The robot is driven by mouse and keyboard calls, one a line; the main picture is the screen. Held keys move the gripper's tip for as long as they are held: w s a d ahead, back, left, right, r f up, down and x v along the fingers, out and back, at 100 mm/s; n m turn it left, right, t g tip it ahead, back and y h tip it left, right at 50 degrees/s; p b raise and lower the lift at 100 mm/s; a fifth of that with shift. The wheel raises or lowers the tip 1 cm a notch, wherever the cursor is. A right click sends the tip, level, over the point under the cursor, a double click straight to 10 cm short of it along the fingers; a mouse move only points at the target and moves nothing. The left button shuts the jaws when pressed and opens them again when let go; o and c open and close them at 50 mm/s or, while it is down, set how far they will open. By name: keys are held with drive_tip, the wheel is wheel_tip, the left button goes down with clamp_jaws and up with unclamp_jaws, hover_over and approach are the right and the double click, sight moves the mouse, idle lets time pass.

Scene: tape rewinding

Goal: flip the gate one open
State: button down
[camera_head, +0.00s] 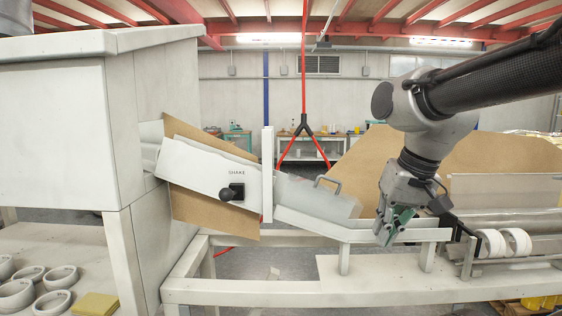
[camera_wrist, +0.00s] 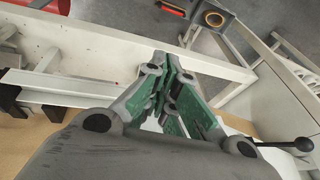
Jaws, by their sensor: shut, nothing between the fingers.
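A sloped chute (camera_head: 212,170) carries a label "SHAKE" and a black knob (camera_head: 232,192). A pale upright plate (camera_head: 267,175) stands at the chute's lower end. Just right of it, a translucent cover with a grey handle (camera_head: 328,184) lies over the lower ramp. I cannot tell which part is gate one. My gripper (camera_head: 385,236) is shut and empty, pointing down at the right end of the ramp, right of the cover. In the wrist view my gripper's green-padded fingers (camera_wrist: 168,68) come together above a white rail; a black-knobbed lever (camera_wrist: 290,146) shows at right.
White tape rolls (camera_head: 502,242) sit on a roller at right. A large white cabinet (camera_head: 70,120) stands at left, with several white rings (camera_head: 28,282) and a yellow block (camera_head: 96,304) below. A red cable hangs behind the ramp. A brown board (camera_head: 430,160) stands behind my arm.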

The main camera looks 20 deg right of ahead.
drive_tip(key=w+a+r+m+y, duration=0.2)
drive_tip(key=w+r+m+y, duration=0.3)
drive_tip(key=w+r+m, duration=0.2)
drive_tip(key=w+a+r+m+y, duration=0.3)
drive_tip(key=w+r+m+y, duration=0.2)
drive_tip(key=w+m, duration=0.6)
drive_tip(key=w+r, duration=0.2)
drive_tip(key=w, duration=0.2)
drive_tip(key=shift+a, duration=0.1)
drive_tip(key=x, duration=1)
drive_tip(key=shift+w+r, duration=0.15)
drive_tip(key=shift+r, duration=0.05)
wheel_tip(320, 180, up, 10)
drive_tip(key=shift+r, duration=0.25)
